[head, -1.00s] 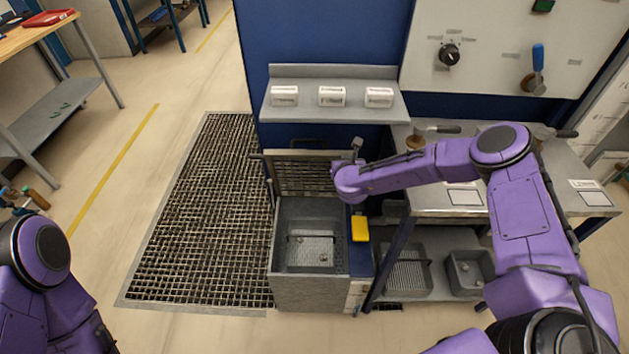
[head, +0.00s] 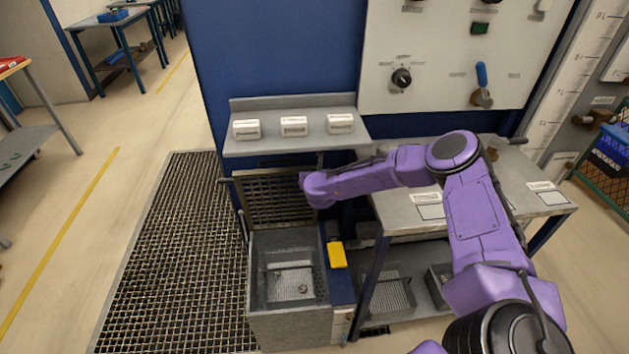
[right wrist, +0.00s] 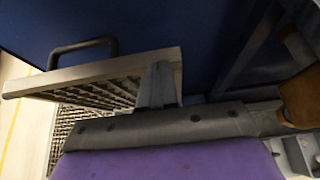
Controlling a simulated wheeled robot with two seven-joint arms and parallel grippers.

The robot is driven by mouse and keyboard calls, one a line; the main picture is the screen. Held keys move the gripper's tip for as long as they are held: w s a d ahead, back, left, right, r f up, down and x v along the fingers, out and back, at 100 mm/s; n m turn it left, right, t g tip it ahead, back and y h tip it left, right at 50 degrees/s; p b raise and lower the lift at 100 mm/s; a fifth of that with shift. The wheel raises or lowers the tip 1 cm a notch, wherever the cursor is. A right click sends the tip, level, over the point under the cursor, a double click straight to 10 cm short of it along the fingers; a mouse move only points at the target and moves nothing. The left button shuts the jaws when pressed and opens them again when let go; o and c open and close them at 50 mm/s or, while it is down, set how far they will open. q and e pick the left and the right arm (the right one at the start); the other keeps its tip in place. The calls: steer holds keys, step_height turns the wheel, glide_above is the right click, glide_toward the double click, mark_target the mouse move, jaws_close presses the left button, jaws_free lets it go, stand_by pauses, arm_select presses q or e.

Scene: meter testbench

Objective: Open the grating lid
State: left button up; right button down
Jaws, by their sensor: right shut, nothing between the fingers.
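The grating lid (head: 278,200) stands raised, close to upright, at the back of a grey metal box (head: 290,325). Its mesh and pale frame also show in the right wrist view (right wrist: 95,79), with a dark handle on its far side. My right gripper (right wrist: 157,85) is shut and empty, its fingers against or just in front of the lid's right end; I cannot tell whether they touch. In the head view its fingers are hidden behind my wrist. The open box shows a perforated tray and a small round piece inside. My left gripper is not in view.
A shelf with three white blocks (head: 294,126) hangs above the lid. A yellow block (head: 337,254) is at the box's right side. A metal table (head: 465,212) stands to the right. A floor grating (head: 165,270) lies to the left, with clear floor beyond it.

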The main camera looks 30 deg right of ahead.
steer(key=s+a+r+b, duration=0.1)
steer(key=s+a, duration=0.2)
steer(key=s, duration=0.3)
steer(key=s+a+b, duration=0.1)
steer(key=s+a, duration=0.3)
steer(key=s, duration=0.3)
steer(key=s+a+f+n+g+y, duration=0.2)
steer(key=s+a+f+n, duration=0.4)
steer(key=n, duration=0.5)
steer(key=s+a+f+n+g+y, duration=0.1)
steer(key=s+a+f+n+y, duration=0.15)
steer(key=s+f+n, duration=0.65)
steer(key=s+d+f+n+g+h, duration=0.1)
steer(key=s+d+f+n+g, duration=0.1)
steer(key=s+n, duration=0.5)
steer(key=s+d+f+n+g+h, duration=0.1)
steer(key=s+d+f+n+g, duration=0.1)
steer(key=s+n, duration=0.5)
steer(key=s, duration=0.3)
steer(key=shift+s+f+n+g, duration=0.2)
steer(key=shift+s+n+g, duration=0.1)
steer(key=shift+g, duration=0.1)
